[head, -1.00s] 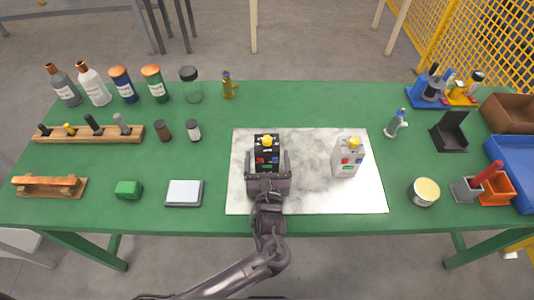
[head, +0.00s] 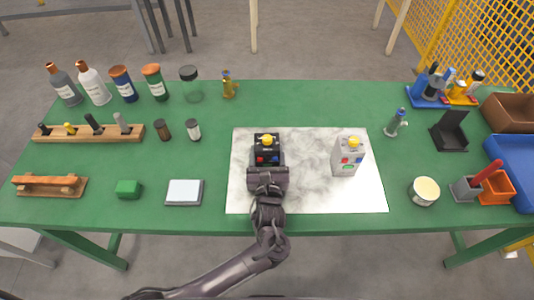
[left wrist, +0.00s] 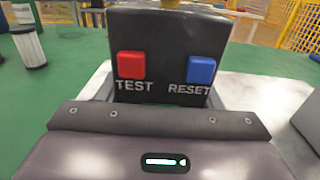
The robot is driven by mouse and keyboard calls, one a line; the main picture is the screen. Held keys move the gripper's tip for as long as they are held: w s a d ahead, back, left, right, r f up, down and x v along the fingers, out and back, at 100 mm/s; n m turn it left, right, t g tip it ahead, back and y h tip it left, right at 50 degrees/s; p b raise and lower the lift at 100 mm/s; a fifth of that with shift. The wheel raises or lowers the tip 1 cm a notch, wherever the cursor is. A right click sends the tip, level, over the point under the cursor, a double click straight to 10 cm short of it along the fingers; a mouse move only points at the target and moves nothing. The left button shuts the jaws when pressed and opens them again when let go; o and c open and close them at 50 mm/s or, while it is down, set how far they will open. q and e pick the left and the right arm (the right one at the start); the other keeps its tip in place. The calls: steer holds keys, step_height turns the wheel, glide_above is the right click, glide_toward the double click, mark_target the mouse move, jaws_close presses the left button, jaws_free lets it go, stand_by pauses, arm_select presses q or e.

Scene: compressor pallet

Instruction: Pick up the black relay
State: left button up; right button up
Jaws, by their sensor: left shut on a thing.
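The black relay (head: 266,149) stands upright on the white marbled sheet, with a yellow knob on top. In the left wrist view the relay (left wrist: 170,55) fills the middle, with a red TEST button and a blue RESET button on its face. My left gripper (head: 267,164) reaches it from the front and is shut on the relay; its fingers are mostly hidden in both views. The relay's base is hidden behind my gripper. A similar light grey relay (head: 347,158) stands apart on the right of the sheet. My right gripper is not in view.
The marbled sheet (head: 310,195) lies on the green table (head: 215,120). Bottles and jars stand at the back left, a wooden rack (head: 90,134) at the left. A round tin (head: 424,191), a black holder (head: 450,133) and a blue bin (head: 515,165) are at the right.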

mark_target(267, 143)
arm_select(q)
steer(key=shift+r, duration=0.1)
steer(key=shift+r, duration=0.5)
step_height(267, 143, up, 8)
steer(key=shift+r+p, duration=0.1)
steer(key=shift+p, duration=0.6)
step_height(267, 143, up, 11)
steer(key=p, duration=0.4)
steer(key=shift+p, duration=0.3)
steer(key=shift+f, duration=0.2)
steer(key=shift+f+b, duration=1.55)
steer(key=shift+f, duration=2.95)
steer(key=shift+f+b, duration=1.35)
steer(key=shift+f, duration=1.45)
steer(key=shift+f+b, duration=1.45)
steer(key=shift+f, duration=1.25)
